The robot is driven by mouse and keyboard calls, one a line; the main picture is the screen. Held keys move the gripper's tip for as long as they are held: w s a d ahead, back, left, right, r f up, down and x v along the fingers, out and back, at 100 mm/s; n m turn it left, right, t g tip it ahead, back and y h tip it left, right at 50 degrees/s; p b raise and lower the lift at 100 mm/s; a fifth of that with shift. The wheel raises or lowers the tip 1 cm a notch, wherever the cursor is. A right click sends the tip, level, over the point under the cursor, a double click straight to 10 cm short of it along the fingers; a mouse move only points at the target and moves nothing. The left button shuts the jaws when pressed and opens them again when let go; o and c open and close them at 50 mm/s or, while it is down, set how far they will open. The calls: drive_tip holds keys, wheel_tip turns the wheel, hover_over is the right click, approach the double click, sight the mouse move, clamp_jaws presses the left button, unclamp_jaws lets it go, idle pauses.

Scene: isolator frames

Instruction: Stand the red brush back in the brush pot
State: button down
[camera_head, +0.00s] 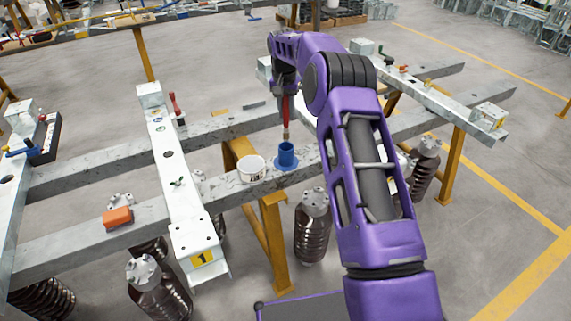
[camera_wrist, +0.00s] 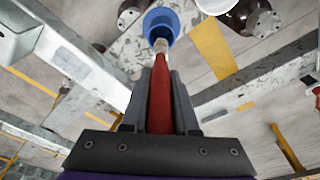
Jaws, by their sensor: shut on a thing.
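My gripper (camera_head: 286,92) is shut on the red brush (camera_head: 286,115), which hangs upright with its bristle end down. The blue brush pot (camera_head: 287,157) stands on a grey beam just below the brush tip. A small gap shows between tip and pot rim in the head view. In the wrist view the red handle (camera_wrist: 160,100) lies between the two dark fingers of my gripper (camera_wrist: 160,85). The pale bristle end there overlaps the near part of the blue pot's opening (camera_wrist: 160,20). I cannot tell exactly how well the tip is centred over it.
A white tub (camera_head: 251,169) stands close to the left of the pot. A white crossbar with a yellow "1" label (camera_head: 201,258) lies further left, with an orange block (camera_head: 117,217) beyond it. Dark ribbed insulators (camera_head: 312,232) stand below the beams.

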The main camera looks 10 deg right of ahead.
sight(287, 137)
wheel_tip(287, 137, down, 10)
drive_tip(key=shift+r+b, duration=0.25)
drive_tip(key=shift+b, duration=0.05)
idle(0.4)
drive_tip(key=shift+f, duration=0.3)
drive_tip(key=c, duration=0.7)
unclamp_jaws()
drive_tip(key=shift+r, duration=0.15)
drive_tip(key=r, duration=0.5)
drive_tip(key=s+a+r, duration=0.1)
drive_tip(key=r, duration=0.5)
drive_tip(key=s+r+p, duration=0.1)
drive_tip(key=r, duration=0.5)
drive_tip(key=shift+s+a, duration=0.2)
